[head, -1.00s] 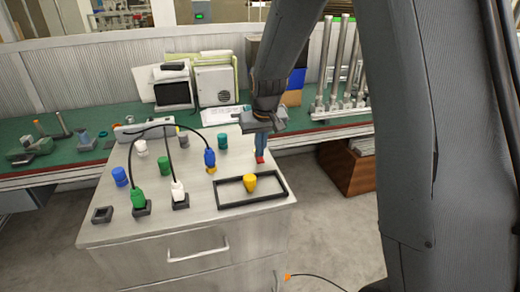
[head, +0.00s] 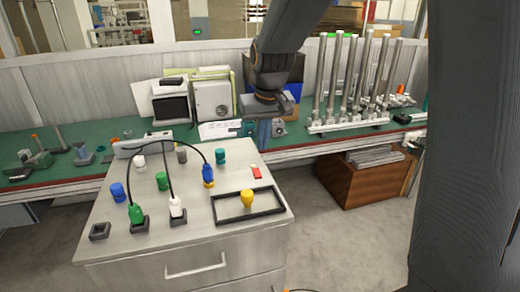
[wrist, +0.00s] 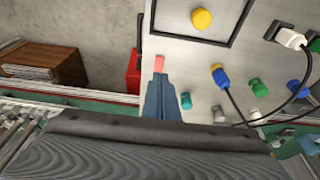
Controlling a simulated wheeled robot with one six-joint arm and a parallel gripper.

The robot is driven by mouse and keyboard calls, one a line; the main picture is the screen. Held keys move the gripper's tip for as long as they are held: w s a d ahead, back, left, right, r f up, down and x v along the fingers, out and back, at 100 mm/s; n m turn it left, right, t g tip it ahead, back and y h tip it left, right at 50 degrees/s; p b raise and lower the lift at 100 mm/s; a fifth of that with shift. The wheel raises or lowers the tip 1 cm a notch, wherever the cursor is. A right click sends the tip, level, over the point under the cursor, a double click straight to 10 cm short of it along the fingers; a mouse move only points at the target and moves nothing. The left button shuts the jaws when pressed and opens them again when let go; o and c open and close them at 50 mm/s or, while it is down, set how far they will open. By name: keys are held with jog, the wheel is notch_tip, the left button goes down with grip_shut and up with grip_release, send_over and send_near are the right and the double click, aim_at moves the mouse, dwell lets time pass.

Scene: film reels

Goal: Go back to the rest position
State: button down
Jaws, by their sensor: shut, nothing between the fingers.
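My gripper (head: 264,142) hangs from the arm above the back right of the metal cabinet top. Its narrow blue-grey fingers are together and hold nothing. In the wrist view the closed fingers (wrist: 158,82) point at a small red block, which shows just past their tips (wrist: 159,61). In the head view the red block (head: 257,172) lies on the cabinet top below and apart from the fingers.
The cabinet top (head: 215,241) carries a black frame (head: 249,219) around a yellow plug (head: 247,198), with several coloured plugs and black cables to the left. Behind is a green workbench (head: 85,165) with boxes and a rack of upright metal tubes (head: 349,120).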

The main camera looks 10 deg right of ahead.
jog(key=shift+s+r, duration=0.3)
jog(key=shift+r, duration=0.15)
jog(key=shift+f, duration=0.1)
jog(key=s+d+f+g, duration=0.1)
jog(key=s+f, duration=0.4)
jog(key=s, duration=0.4)
jog(key=s+d+f+g, duration=0.1)
jog(key=s+f, duration=0.5)
jog(key=s, duration=0.4)
jog(key=shift+s+d+f, duration=0.15)
jog(key=shift+s+d, duration=0.15)
jog(key=shift+d, duration=0.1)
